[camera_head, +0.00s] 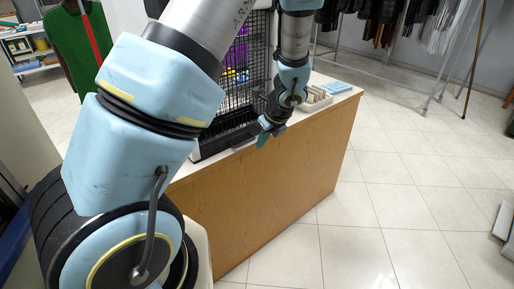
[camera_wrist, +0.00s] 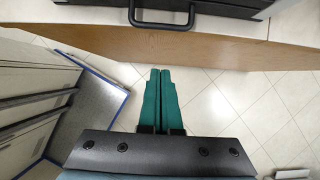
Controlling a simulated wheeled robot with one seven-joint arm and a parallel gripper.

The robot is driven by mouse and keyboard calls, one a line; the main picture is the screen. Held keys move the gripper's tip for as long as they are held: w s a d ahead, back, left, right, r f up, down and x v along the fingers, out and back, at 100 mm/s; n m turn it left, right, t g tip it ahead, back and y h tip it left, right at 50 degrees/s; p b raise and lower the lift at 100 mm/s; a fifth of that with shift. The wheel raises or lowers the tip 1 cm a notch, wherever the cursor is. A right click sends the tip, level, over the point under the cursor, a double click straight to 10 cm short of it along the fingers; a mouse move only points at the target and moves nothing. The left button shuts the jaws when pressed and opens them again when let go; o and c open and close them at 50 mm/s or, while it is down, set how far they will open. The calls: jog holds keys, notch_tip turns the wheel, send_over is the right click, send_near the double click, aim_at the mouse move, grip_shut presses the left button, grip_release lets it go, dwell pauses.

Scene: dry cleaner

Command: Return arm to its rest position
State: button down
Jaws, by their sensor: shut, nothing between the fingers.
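My arm crosses the head view from the lower left up past the top edge and comes down again over the counter. My gripper (camera_head: 264,135) hangs just off the counter's near edge in the head view. In the wrist view the two green fingers of my gripper (camera_wrist: 160,72) lie side by side, touching, with nothing between them. They point at the wooden front of the counter (camera_wrist: 225,48), with tiled floor below. My arm hides part of the counter and of the wire cage.
The wooden counter (camera_head: 290,190) carries a black wire cage (camera_head: 238,95), a pale tray (camera_head: 316,98) and a blue item (camera_head: 337,87). A clothes rack (camera_head: 440,75) stands behind. Tiled floor (camera_head: 410,200) is clear at right. A blue-edged panel (camera_wrist: 95,105) stands left in the wrist view.

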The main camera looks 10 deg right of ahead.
jog(key=v, duration=0.5)
jog(key=s+a+r+n+g+h, duration=0.1)
jog(key=s+a+r+n, duration=0.1)
jog(key=a+n, duration=0.5)
jog(key=s+a+r+n+g, duration=0.1)
jog(key=s+a+r+n, duration=0.2)
jog(key=a+n, duration=0.5)
jog(key=s+a+r+n+g+h, duration=0.1)
jog(key=s+a+n, duration=0.3)
jog(key=n, duration=1)
jog(key=a+r, duration=0.1)
jog(key=a, duration=0.2)
jog(key=shift+a+r+n+h, duration=0.2)
jog(key=shift+r+n+h, duration=0.05)
jog(key=shift+n+h, duration=0.05)
jog(key=shift+s, duration=0.15)
